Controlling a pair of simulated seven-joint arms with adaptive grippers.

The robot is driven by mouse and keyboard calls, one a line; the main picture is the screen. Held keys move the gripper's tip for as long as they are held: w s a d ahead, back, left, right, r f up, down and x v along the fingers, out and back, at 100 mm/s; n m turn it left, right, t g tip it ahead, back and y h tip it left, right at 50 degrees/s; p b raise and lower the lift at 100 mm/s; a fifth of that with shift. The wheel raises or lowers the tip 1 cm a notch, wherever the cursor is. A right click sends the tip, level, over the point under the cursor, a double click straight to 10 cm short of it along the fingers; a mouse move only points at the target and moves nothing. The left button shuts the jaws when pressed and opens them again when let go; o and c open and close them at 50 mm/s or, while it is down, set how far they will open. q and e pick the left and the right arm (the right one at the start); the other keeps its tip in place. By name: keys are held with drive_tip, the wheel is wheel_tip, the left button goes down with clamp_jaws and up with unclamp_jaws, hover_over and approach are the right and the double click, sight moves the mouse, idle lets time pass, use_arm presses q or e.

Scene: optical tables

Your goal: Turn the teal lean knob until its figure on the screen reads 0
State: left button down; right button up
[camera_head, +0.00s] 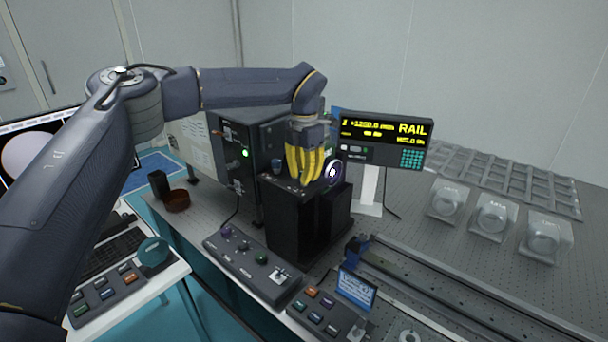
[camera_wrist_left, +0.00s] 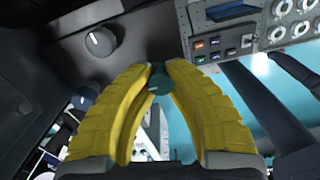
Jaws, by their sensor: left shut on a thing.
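My left gripper (camera_head: 305,180) has yellow ribbed fingers and reaches down to the top of a black box (camera_head: 285,222). In the left wrist view its fingertips (camera_wrist_left: 158,74) are closed around the teal knob (camera_wrist_left: 159,82), one on each side. The knob is hidden behind the fingers in the head view. The screen (camera_head: 385,138) is lit with yellow figures and the word RAIL; its smaller figures are too blurred to read surely, and I cannot tell which is the lean figure. My right gripper is not in view.
A grey knob (camera_wrist_left: 100,41) stands beside the fingers. A round lens (camera_head: 333,172) is close on the right. A control box (camera_head: 255,262) with knobs lies in front, and a blue sign (camera_head: 356,288) near the rail (camera_head: 430,285). Several pale devices (camera_head: 495,217) stand right.

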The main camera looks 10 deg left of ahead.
use_arm(q)
drive_tip(key=c, duration=1.1)
unclamp_jaws()
drive_tip(key=shift+c, duration=0.2)
drive_tip(key=shift+r, duration=0.15)
wheel_tip(320, 180, up, 12)
drive_tip(key=shift+f, duration=0.2)
